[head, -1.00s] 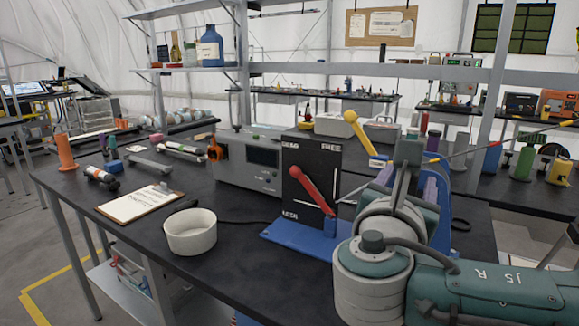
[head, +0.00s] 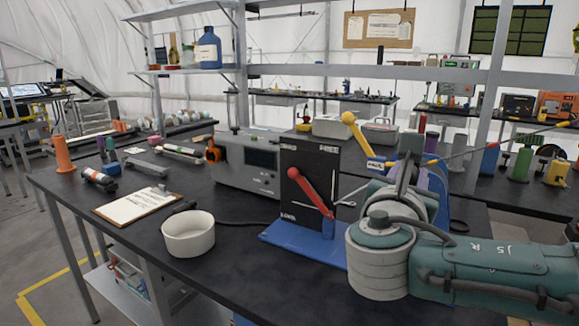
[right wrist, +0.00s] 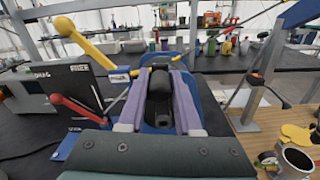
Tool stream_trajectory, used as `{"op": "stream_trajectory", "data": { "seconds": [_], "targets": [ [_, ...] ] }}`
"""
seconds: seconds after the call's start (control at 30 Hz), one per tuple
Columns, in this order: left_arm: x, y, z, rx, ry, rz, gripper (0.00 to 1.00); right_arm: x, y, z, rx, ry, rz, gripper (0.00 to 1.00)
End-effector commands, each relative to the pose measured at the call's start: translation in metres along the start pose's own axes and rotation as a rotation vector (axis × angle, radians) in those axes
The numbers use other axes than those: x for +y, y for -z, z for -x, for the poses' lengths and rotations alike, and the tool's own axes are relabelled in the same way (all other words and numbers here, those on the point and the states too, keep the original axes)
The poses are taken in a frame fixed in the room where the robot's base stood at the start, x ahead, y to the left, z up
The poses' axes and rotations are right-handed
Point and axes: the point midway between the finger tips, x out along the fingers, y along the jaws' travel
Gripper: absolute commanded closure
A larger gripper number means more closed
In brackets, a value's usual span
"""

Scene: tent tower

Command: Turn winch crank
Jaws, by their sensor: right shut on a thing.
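The winch has a blue base (head: 300,245) and a black panel (head: 306,168) with a red lever (head: 310,192) and a yellow-knobbed lever (head: 360,135). The red lever (right wrist: 75,107), the yellow lever (right wrist: 75,38) and the winch's blue body (right wrist: 195,88) also show in the right wrist view. My right gripper (right wrist: 160,78) has its purple fingers on either side of a black crank grip (right wrist: 159,84) and is shut on it. In the head view my right wrist hides most of the crank. My left gripper is in neither view.
A white bowl (head: 189,236) and a clipboard (head: 135,205) lie left of the winch. A grey instrument box (head: 240,163) stands behind it. A taut line (head: 490,146) runs to the upper right. Bare dark tabletop (head: 235,280) lies in front.

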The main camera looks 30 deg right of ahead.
Motion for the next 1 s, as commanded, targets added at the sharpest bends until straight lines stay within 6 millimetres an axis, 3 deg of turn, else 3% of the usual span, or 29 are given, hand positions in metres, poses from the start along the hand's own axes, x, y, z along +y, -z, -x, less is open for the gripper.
{"op": "stream_trajectory", "data": {
  "seconds": [0.1, 1.0],
  "targets": [
    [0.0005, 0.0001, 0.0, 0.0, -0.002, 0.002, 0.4, 0.0007, 0.0002, 0.0004, 0.001, -0.003, -0.001, 1.0],
    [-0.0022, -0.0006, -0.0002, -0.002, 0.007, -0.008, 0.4, 0.0018, 0.0005, 0.0008, 0.002, -0.007, -0.001, 1.0]
  ]
}}
